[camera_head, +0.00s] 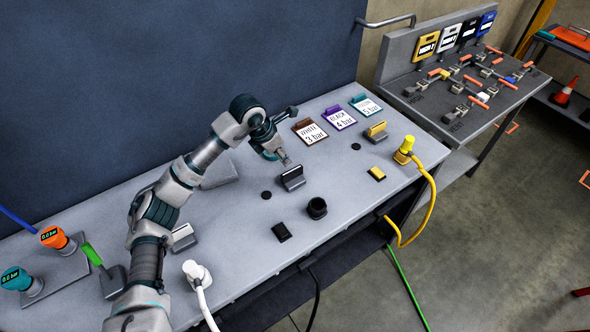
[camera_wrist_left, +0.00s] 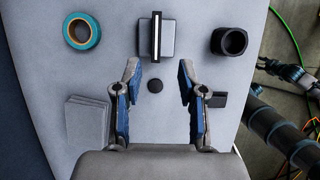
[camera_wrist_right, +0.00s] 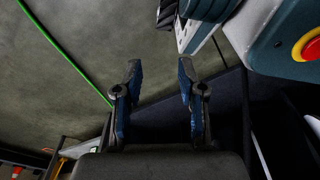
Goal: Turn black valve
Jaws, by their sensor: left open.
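The black valve (camera_head: 292,178) has a dark upright plate handle on a grey block and stands on the grey bench. In the left wrist view the black valve (camera_wrist_left: 167,45) is straight ahead, its handle running up and down the picture. My left gripper (camera_head: 290,137) is open and empty above the bench, by the valve. In the left wrist view my left gripper (camera_wrist_left: 158,72) has its fingertips apart, short of the valve in the picture and not around it. My right gripper (camera_wrist_right: 160,70) is open and empty, away from the bench top, over the floor.
A black socket (camera_wrist_left: 229,41) stands to the right of the valve, a teal tape roll (camera_wrist_left: 82,31) to the left. A yellow valve (camera_head: 376,131), yellow plug (camera_head: 404,149), white valve (camera_head: 184,238) and white plug (camera_head: 196,273) stand on the bench. Label cards (camera_head: 339,118) are behind.

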